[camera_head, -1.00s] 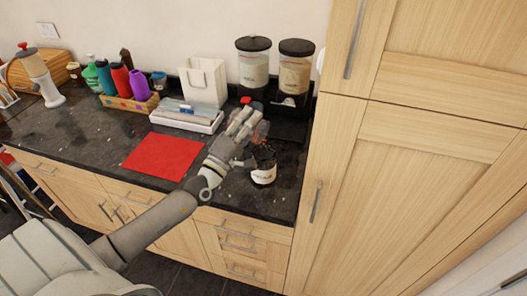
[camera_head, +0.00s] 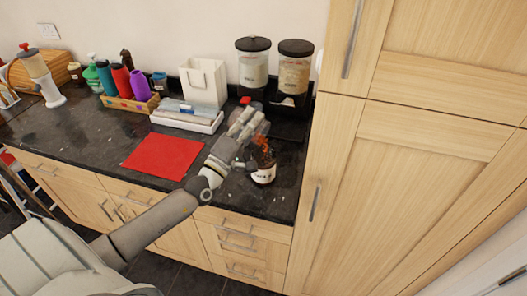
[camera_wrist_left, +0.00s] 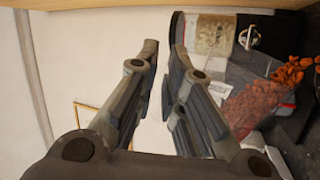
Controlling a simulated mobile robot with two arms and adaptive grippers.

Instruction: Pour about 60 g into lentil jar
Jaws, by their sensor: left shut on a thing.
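The jar (camera_head: 264,175) with a white label stands upright on the dark counter near its front right edge. My left gripper (camera_head: 246,124) is just above and to the left of it, shut on a see-through container (camera_head: 262,127) whose outline is hard to make out. Red-orange lentils (camera_head: 262,143) show between this container and the jar mouth, apparently pouring. In the left wrist view, reddish lentils (camera_wrist_left: 255,103) lie beside my fingers, and loose ones spread at the right. The label text is too small to read. My right gripper is not in view.
Two black-lidded dispensers (camera_head: 254,65) (camera_head: 295,70) stand behind on a black base. A tall wooden cabinet (camera_head: 400,190) closes off the right side.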

